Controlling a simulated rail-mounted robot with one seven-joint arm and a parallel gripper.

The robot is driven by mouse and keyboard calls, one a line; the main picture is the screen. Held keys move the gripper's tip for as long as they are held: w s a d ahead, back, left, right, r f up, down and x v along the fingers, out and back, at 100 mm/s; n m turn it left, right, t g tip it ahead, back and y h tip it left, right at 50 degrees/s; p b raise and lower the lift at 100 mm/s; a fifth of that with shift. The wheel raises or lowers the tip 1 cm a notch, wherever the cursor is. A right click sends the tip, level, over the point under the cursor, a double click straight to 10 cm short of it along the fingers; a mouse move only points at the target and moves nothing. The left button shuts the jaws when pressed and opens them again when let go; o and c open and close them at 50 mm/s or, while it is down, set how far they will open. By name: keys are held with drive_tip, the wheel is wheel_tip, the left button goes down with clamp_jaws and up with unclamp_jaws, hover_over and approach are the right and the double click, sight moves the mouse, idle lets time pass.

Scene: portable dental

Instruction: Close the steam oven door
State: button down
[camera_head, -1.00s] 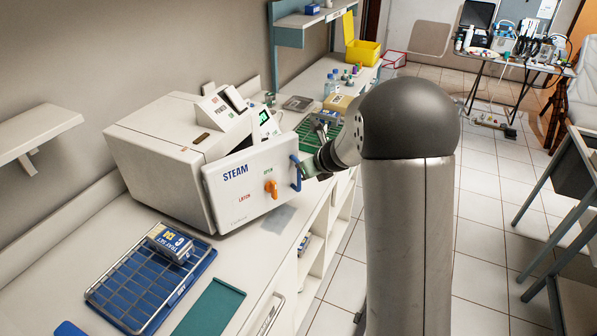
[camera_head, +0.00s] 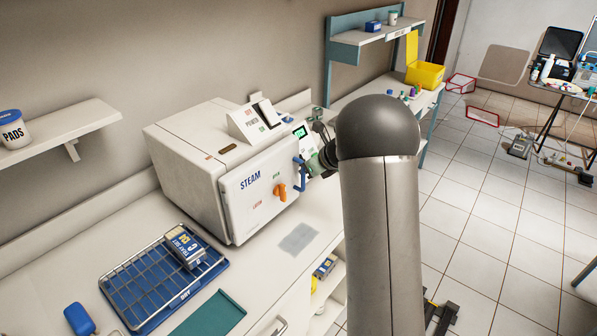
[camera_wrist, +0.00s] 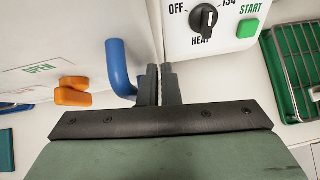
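The steam oven (camera_head: 190,165) is a white box on the counter. Its door (camera_head: 235,212), marked STEAM, stands close to the front, nearly flush; I cannot tell if it is fully shut. An orange latch (camera_head: 280,192) and a blue handle (camera_head: 299,174) are on the door. In the wrist view, the latch (camera_wrist: 72,92) and handle (camera_wrist: 119,66) show at left. My gripper (camera_wrist: 163,84) has its two dark fingers together, just right of the handle by the door's free edge. The handle does not appear between them. Contact with the door cannot be told.
The oven's control panel (camera_wrist: 208,25) with a knob and green button is close by my gripper. A wire rack on a blue tray (camera_head: 140,318) and a green tray (camera_head: 212,316) lie on the counter in front. A wall shelf (camera_head: 75,131) is at left.

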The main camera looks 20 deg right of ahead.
drive_tip(key=shift+w+a+r, duration=0.2)
drive_tip(key=shift+w+a, duration=0.05)
drive_tip(key=shift+a, duration=0.05)
drive_tip(key=s+d+r+b, duration=0.3)
drive_tip(key=s+d+r, duration=0.3)
drive_tip(key=s, duration=0.3)
drive_tip(key=shift+s+d+r, duration=0.35)
wheel_tip(320, 180, up, 7)
drive_tip(key=a+m+t+h, duration=0.2)
drive_tip(key=m+t+h, duration=0.25)
drive_tip(key=m, duration=1.15)
drive_tip(key=s+a+f+m+g, duration=0.4)
drive_tip(key=s+m, duration=0.4)
drive_tip(key=s, duration=0.2)
drive_tip(key=s+a+f+m+g, duration=0.4)
drive_tip(key=s+a+f+m, duration=0.1)
drive_tip(key=s+m, duration=0.4)
drive_tip(key=s+a+f+m+g, duration=0.4)
drive_tip(key=s+a+m, duration=0.2)
drive_tip(key=s, duration=0.7)
drive_tip(key=m, duration=0.2)
drive_tip(key=shift+f+m, duration=0.2)
drive_tip(key=shift+m, duration=0.1)
